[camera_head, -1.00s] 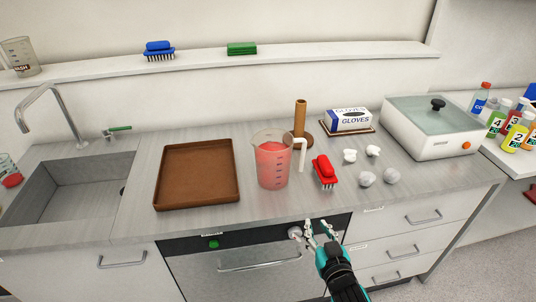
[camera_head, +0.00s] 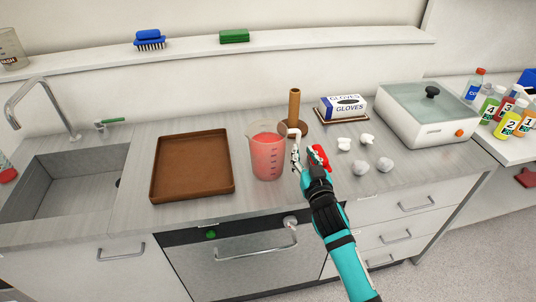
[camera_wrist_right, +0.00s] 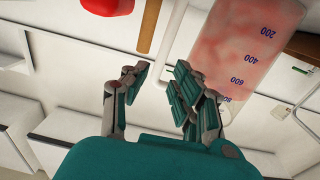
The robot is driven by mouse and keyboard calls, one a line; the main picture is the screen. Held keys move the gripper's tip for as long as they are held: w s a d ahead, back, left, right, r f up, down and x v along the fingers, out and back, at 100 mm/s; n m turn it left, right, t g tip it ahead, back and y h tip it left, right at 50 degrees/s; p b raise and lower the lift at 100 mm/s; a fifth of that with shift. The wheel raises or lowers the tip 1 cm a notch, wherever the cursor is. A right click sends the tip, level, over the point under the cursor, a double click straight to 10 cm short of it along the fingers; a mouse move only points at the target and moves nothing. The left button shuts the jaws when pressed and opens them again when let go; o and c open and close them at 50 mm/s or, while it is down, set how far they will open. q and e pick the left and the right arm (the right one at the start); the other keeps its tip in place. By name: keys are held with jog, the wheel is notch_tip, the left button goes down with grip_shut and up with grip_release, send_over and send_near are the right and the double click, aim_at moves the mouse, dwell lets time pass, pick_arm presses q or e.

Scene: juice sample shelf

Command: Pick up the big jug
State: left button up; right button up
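The big jug (camera_head: 267,157) is clear, holds red liquid, and stands upright on the counter, its white handle (camera_head: 293,132) toward the right. In the right wrist view the jug (camera_wrist_right: 240,45) shows its blue volume marks at upper right. My right gripper (camera_head: 303,160) is at the handle side of the jug, partly covering the handle. In the right wrist view its fingers (camera_wrist_right: 158,76) are apart, with part of the white handle at the gap between their tips. I cannot tell whether they touch it. My left gripper is not in view.
A red brush (camera_head: 319,157) lies right beside my right gripper, partly hidden. A brown tray (camera_head: 192,192) is left of the jug. A wooden paper-towel-type stand (camera_head: 294,105) is behind. White and grey lumps lie to the right. The sink (camera_head: 70,185) is far left.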

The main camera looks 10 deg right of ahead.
aim_at(298, 142)
jog(key=w+p, duration=0.1)
jog(key=w, duration=0.4)
jog(key=shift+w+f, duration=0.1)
jog(key=shift+w, duration=0.1)
jog(key=shift+s, duration=0.1)
grip_shut()
dwell(0.3)
